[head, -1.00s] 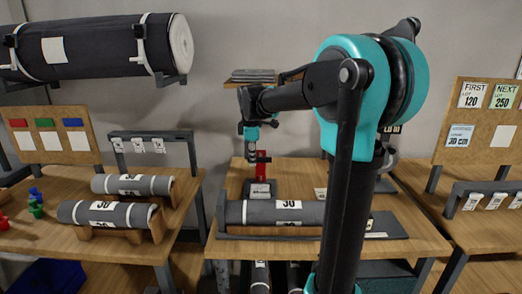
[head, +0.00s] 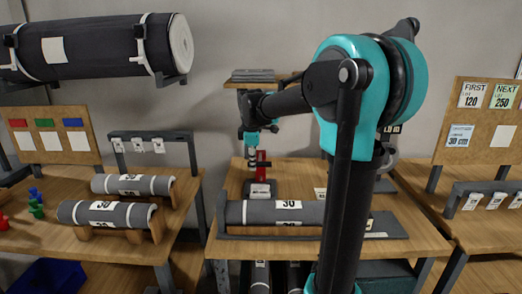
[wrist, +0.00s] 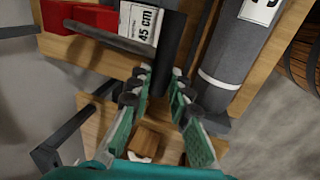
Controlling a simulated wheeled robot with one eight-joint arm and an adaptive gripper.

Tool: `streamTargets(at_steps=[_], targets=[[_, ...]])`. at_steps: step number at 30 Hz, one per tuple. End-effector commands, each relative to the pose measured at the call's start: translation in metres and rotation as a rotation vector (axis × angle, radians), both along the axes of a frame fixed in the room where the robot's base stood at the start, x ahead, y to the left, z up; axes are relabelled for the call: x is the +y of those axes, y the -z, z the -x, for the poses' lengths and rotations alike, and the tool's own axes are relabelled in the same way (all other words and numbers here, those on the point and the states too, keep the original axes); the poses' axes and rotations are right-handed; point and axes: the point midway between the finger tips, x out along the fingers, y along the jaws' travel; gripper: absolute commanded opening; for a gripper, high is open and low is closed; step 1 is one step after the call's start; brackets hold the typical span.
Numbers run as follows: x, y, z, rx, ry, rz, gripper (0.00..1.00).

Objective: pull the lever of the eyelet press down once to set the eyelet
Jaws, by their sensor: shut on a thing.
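The eyelet press (head: 261,166) is a red upright body at the back of the middle table, behind the grey roll. In the wrist view its red part (wrist: 85,17) shows at the upper left, beside a label reading 45 cm. The press lever (wrist: 172,45) is a dark bar running down between my fingers. My gripper (wrist: 160,74) is shut on this lever, with a finger on either side. In the head view my gripper (head: 250,137) is small and points down just above and left of the red body. The lever is hard to make out there, and the eyelet cannot be seen.
A grey roll (head: 245,213) with a 30 label lies along the front of the middle table. It also shows in the wrist view (wrist: 238,60). A shelf (head: 240,84) with flat grey sheets is on the wall behind my arm. Two rolls (head: 108,214) rest on the left table.

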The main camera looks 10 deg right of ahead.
Motion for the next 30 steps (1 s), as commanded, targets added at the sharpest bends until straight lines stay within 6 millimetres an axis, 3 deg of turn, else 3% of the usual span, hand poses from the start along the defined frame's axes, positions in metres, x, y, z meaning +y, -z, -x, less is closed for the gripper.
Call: streamTargets(at_steps=[12, 30], targets=[[0.001, 0.016, 0.003, 0.002, 0.000, 0.000, 0.07], [0.001, 0.023, 0.003, 0.002, 0.000, 0.000, 0.07]])
